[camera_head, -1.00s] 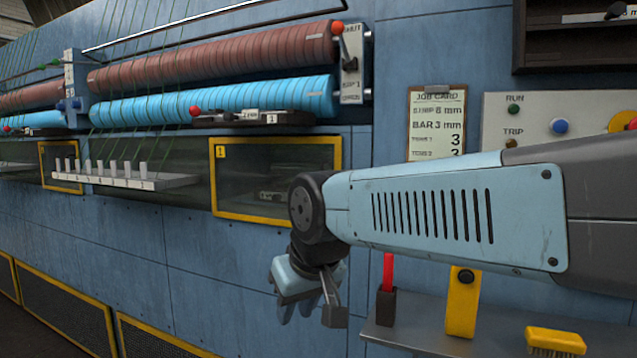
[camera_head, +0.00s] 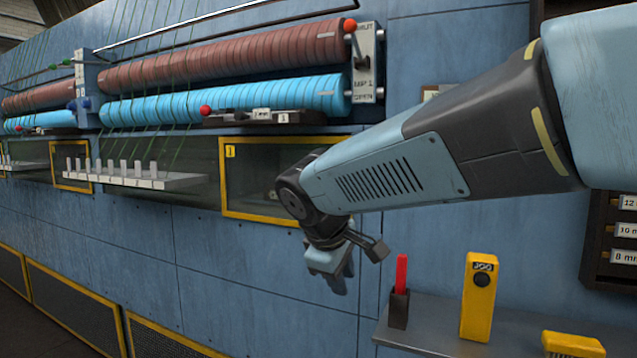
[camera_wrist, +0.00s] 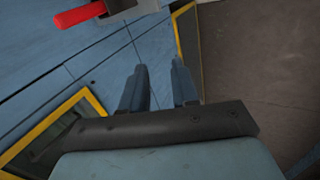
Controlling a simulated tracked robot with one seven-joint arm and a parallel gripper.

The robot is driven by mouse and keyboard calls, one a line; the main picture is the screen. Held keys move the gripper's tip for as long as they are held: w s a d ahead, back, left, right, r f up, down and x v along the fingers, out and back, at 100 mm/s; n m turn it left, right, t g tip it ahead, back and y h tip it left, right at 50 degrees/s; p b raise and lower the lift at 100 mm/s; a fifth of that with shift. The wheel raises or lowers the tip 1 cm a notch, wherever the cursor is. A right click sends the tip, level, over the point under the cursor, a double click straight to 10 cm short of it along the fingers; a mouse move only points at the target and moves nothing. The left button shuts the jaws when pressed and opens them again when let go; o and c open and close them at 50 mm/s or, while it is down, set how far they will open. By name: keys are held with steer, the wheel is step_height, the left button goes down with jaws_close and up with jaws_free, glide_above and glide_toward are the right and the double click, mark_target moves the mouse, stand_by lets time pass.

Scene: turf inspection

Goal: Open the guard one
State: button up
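Guard one (camera_head: 250,182) is a dark see-through panel in a yellow frame, with a small yellow "1" label at its upper left corner. It sits in the blue machine wall below the blue roller and looks closed. My arm covers its right part. My gripper (camera_head: 338,284) hangs below and to the right of the guard, pointing down, apart from it. In the wrist view, the two fingers of my gripper (camera_wrist: 159,82) stand apart with nothing between them. The guard cannot be made out with certainty in the wrist view.
A grey shelf (camera_head: 440,340) at the lower right bears a red tool in a dark holder (camera_head: 400,300) and a yellow JOG box (camera_head: 479,295). A lever with a red knob (camera_head: 350,25) stands above the guard. White numbered blocks (camera_head: 135,175) stand on a ledge to the left.

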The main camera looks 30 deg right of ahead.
steer(key=w+d+r+n+t+h, duration=0.1)
steer(key=w+r+n+t+h, duration=0.1)
steer(key=w+r+n+h, duration=0.75)
steer(key=w+d+r+n+t+h, duration=0.25)
steer(key=w+n, duration=0.45)
steer(key=w, duration=0.7)
steer(key=shift+y, duration=0.5)
steer(key=x, duration=1.2)
steer(key=shift+w+d+r, duration=0.1)
steer(key=shift+d+r, duration=0.05)
steer(key=shift+r, duration=0.05)
steer(key=shift+c, duration=0.2)
jaws_close()
